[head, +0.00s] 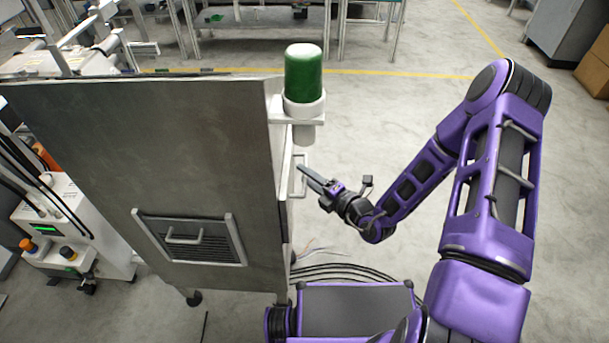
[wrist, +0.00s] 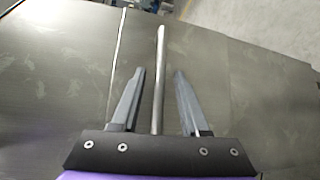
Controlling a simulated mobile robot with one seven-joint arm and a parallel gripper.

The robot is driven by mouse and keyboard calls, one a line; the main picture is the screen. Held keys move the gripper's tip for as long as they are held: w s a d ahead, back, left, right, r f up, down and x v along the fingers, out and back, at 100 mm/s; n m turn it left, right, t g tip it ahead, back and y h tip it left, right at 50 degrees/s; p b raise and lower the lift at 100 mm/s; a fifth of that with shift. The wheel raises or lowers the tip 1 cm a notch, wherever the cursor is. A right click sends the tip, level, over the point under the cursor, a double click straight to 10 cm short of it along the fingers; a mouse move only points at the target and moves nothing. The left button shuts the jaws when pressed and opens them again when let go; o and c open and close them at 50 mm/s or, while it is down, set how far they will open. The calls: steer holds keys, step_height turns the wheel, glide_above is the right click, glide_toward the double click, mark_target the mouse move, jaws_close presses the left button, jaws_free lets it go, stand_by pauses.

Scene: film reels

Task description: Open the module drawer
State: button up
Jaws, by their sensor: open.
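A grey metal cabinet (head: 150,140) stands at the left in the head view. A pale upright bar handle (head: 303,176) is on its right side, seen edge-on, and seems to belong to the module drawer, whose front is mostly hidden at this angle. My gripper (head: 306,175) is at that handle. In the wrist view my gripper (wrist: 159,88) is open, and the metal handle bar (wrist: 159,75) runs lengthwise between its two fingers, with a gap on each side. A flat grey panel (wrist: 210,75) with a thin seam left of the bar lies behind it.
A green cylinder (head: 303,72) sits in a white holder on the cabinet's upper right corner, above my gripper. A louvred panel (head: 195,240) with its own handle is low on the cabinet's broad face. Black cables (head: 345,271) lie below. Floor (head: 385,130) behind my arm is clear.

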steer(key=shift+w+a+f, duration=0.1)
steer(key=shift+w+a, duration=0.3)
steer(key=shift+w, duration=0.05)
jaws_close()
stand_by(1.2)
